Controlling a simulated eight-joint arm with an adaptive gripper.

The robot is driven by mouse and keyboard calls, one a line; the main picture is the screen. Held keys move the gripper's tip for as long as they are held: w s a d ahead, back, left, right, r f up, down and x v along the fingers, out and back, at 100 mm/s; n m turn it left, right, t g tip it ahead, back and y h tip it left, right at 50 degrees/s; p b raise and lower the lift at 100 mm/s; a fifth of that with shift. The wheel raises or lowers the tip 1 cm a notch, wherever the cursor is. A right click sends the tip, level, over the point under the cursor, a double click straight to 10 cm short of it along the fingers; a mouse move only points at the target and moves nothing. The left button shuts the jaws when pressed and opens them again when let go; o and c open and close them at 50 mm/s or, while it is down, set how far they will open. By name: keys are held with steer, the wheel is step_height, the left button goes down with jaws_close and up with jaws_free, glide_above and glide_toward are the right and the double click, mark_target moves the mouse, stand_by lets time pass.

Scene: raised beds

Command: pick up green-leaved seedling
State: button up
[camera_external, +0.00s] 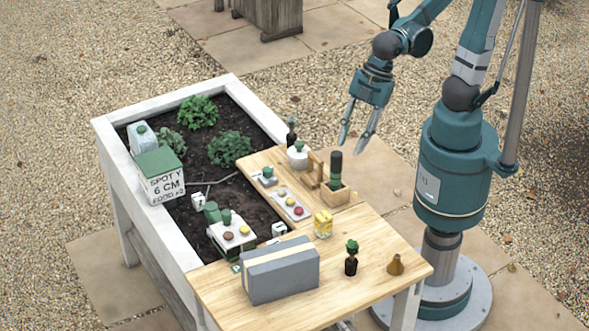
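A small dark pot or bottle with a green leafy top (351,258) stands upright on the wooden table, right of the grey box; it looks like the green-leaved seedling, though it is small in view. Leafy green plants also grow in the soil of the raised bed: a bright green one (198,111), a darker one (229,148) and a greyer one (170,141). My gripper (353,147) hangs in the air at the upper right, fingers pointing down, open and empty. It is well apart from the dark pot and the plants.
A grey box (281,270), a yellow tin (323,224) and a brass cone (396,265) stand around the dark pot. A wooden holder with a dark green bottle (335,170) is behind. A white box marked "6 CM" (161,177) sits on the bed's left rim.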

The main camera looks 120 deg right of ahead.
steer(key=w+a+f+n+g+p, duration=0.2)
steer(key=w+a+f+n+p, duration=0.2)
steer(key=w+a+n, duration=0.45)
steer(key=n+g+p, duration=0.3)
steer(key=n+p, duration=0.1)
glide_above(356, 253)
steer(key=shift+h, duration=0.3)
steer(key=shift+d+f, duration=0.15)
steer(key=shift+f, duration=4.6)
steer(key=shift+f, duration=0.1)
steer(key=shift+f+b, duration=0.35)
steer(key=shift+f, duration=0.85)
steer(key=shift+f, duration=0.1)
steer(key=shift+f+b, duration=0.3)
steer(key=shift+f, duration=2.2)
